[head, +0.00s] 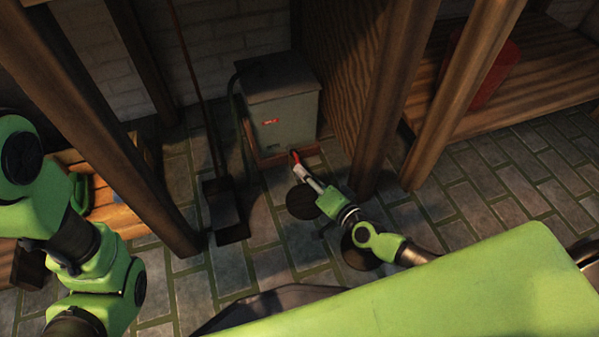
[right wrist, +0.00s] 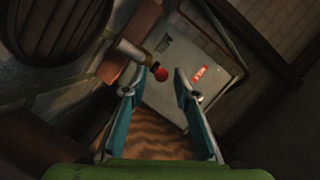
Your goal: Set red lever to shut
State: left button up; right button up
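A grey metal box (head: 279,118) with a small red label stands against the brick wall in the head view. The red lever (head: 296,157) is low at its front, by my right gripper (head: 308,177). In the right wrist view, the lever's round red end (right wrist: 160,74) shows between and just beyond the fingertips of my right gripper (right wrist: 157,82), which is open and empty. I cannot tell whether either finger touches it. The grey box (right wrist: 180,85) fills the space behind. My left arm is at the left of the head view; its gripper is not visible.
A dark long-handled dustpan (head: 226,208) stands left of the box. Wooden posts (head: 385,95) rise to its right, before a shelf with a red container (head: 492,72). A wooden post (head: 110,140) stands at left. Stone floor (head: 285,245) is open in front.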

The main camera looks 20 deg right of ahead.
jog(key=shift+b+x, duration=0.4)
jog(key=shift+x, duration=1.4)
grip_shut()
